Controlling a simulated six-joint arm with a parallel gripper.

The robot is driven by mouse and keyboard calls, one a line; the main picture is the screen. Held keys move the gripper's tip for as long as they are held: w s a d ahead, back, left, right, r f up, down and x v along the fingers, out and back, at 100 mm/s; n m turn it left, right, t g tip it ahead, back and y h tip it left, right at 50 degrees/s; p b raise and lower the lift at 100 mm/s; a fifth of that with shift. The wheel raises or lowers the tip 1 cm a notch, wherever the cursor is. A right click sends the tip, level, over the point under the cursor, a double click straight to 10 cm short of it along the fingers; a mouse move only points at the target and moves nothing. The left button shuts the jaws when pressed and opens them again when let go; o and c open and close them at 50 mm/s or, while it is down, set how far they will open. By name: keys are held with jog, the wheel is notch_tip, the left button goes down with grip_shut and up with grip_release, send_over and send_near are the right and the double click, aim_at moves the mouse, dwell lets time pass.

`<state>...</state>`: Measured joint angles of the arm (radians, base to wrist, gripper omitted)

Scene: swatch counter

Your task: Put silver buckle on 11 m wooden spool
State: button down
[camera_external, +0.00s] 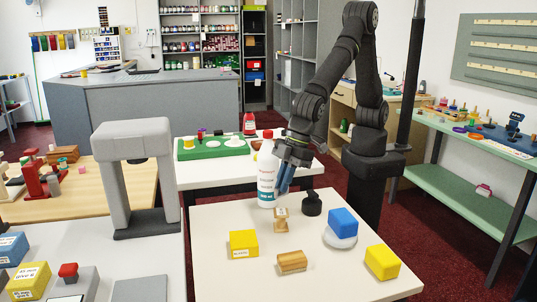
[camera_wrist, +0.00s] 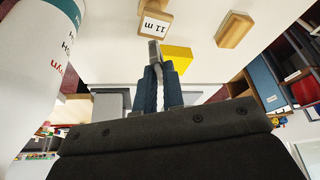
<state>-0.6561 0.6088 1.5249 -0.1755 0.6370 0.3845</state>
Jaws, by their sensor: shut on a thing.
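My gripper (camera_external: 284,186) is above the back part of the white table, beside the tall white bottle. In the wrist view its blue fingers (camera_wrist: 160,88) are shut on the silver buckle (camera_wrist: 155,52), a small grey piece that sticks out past the fingertips. I cannot make out the buckle clearly in the external view. The wooden spool (camera_external: 281,220) stands upright on the table, just in front of and below my gripper. Its "11 m" label shows on the spool in the wrist view (camera_wrist: 153,24), close beyond the buckle. The buckle appears apart from the spool.
The white bottle (camera_external: 267,176) stands close by my gripper. A black round object (camera_external: 312,205) is right of the spool. A wooden block (camera_external: 292,262), yellow blocks (camera_external: 243,242) (camera_external: 382,262) and a blue block (camera_external: 343,221) on a pale disc surround it.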

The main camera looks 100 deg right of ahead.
jog(key=shift+f, duration=2.3)
jog(key=shift+f, duration=0.15)
jog(key=c, duration=1.5)
grip_release()
jog(key=shift+c, duration=0.2)
jog(key=v, duration=1.2)
jog(key=x, duration=1.2)
jog(key=shift+r, duration=1.15)
